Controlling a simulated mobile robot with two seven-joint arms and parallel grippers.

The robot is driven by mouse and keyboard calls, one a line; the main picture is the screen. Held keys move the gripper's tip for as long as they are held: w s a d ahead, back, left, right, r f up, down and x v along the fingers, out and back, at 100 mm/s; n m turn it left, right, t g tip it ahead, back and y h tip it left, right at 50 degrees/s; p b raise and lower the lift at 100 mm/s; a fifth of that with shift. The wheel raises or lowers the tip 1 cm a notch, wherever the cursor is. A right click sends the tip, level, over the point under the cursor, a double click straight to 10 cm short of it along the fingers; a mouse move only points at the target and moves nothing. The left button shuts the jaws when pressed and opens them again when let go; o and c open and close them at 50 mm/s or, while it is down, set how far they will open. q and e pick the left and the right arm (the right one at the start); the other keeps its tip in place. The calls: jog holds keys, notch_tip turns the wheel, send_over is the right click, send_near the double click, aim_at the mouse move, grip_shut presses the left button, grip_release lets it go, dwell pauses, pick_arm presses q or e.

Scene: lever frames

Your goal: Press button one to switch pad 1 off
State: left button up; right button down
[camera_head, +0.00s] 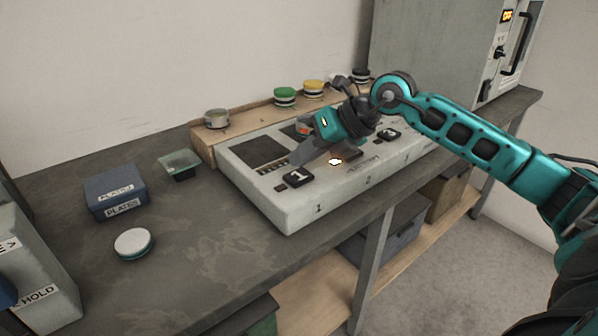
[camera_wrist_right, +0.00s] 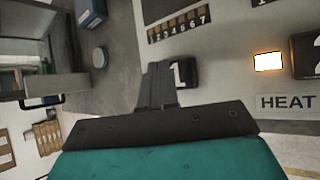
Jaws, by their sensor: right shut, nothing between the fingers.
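Button one (camera_head: 298,177) is a black square key with a white 1 on the grey console (camera_head: 290,219). My right gripper (camera_head: 294,162) is shut and empty, its fingertips at the button's far edge in the head view. In the right wrist view, the fingertips (camera_wrist_right: 158,72) overlap the left side of button one (camera_wrist_right: 184,73); I cannot tell whether they touch it. Pad 1 (camera_head: 258,150) is a bare dark square behind the button. A small square (camera_head: 280,188) left of the button looks dark. My left gripper is not in view.
A lit lamp (camera_head: 335,161) glows left of button two (camera_wrist_right: 305,55), near the HEAT label (camera_wrist_right: 288,102). Green (camera_head: 285,96) and yellow (camera_head: 314,87) round pieces stand on the wooden shelf behind. A PLATES box (camera_head: 115,190) and white disc (camera_head: 133,243) sit left.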

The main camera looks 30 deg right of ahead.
aim_at(304, 176)
notch_tip(304, 176, up, 6)
jog(key=p, duration=0.4)
jog(key=shift+f, duration=0.2)
